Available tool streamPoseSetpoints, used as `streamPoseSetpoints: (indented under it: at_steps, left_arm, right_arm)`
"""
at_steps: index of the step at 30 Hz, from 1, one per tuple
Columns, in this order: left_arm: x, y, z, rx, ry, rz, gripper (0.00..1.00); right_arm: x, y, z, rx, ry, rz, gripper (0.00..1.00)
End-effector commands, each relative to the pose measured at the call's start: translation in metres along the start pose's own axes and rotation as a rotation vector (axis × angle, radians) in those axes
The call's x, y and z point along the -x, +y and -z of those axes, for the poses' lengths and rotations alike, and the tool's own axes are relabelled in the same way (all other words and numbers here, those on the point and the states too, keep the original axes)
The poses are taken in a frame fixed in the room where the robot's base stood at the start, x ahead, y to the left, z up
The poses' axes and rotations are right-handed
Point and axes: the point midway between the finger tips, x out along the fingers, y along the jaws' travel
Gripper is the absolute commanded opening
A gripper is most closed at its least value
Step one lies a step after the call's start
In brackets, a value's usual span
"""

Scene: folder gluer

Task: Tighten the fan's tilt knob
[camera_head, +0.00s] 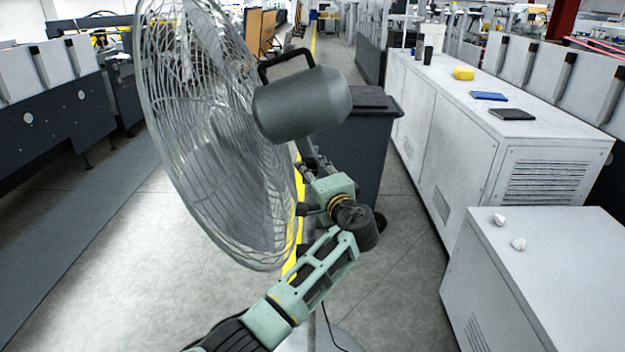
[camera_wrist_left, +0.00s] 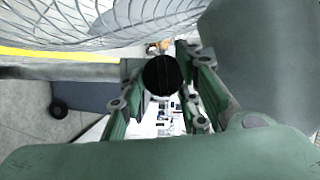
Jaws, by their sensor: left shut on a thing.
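The fan has a round wire cage (camera_head: 205,140) and a grey-green motor housing (camera_head: 302,103) with a black handle on top. It stands upright at the centre left of the head view, and its cage also shows in the left wrist view (camera_wrist_left: 95,22). The black round tilt knob (camera_wrist_left: 162,75) sits between the fingers of my left gripper (camera_wrist_left: 163,88), which is shut on it. In the head view my left gripper (camera_head: 311,166) is just below the motor housing, and the knob is hidden there. My right gripper is not in view.
A dark bin (camera_head: 365,140) stands right behind the fan. White cabinets (camera_head: 455,120) line the right side, with a yellow item (camera_head: 463,73), a blue item (camera_head: 488,96) and a black item (camera_head: 512,114) on top. The floor to the left is clear.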

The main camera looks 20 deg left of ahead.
Motion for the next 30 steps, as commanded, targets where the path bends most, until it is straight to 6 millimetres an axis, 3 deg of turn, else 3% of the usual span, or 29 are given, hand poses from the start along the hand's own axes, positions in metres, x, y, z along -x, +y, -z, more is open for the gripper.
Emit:
streamPoseSetpoints:
  at_steps: [1,12,26,27,30]
  left_arm:
    - [0.0012,0.0126,-0.0013,-0.029,-0.002,-0.007,0.05]
    - [0.0007,0.0128,-0.0025,-0.138,-0.002,0.035,0.05]
    - [0.0003,0.0124,-0.0031,-0.149,-0.004,0.04,0.05]
    - [0.0002,0.0124,-0.0032,-0.149,-0.004,0.04,0.33]
    - [0.0002,0.0119,-0.0031,-0.148,-0.004,0.04,0.42]
  right_arm:
    - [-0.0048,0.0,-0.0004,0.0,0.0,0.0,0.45]
    - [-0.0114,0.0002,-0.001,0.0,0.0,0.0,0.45]
    - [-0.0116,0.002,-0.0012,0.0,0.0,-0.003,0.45]
    - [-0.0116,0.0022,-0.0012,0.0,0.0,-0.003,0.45]
    - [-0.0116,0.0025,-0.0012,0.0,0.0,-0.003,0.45]
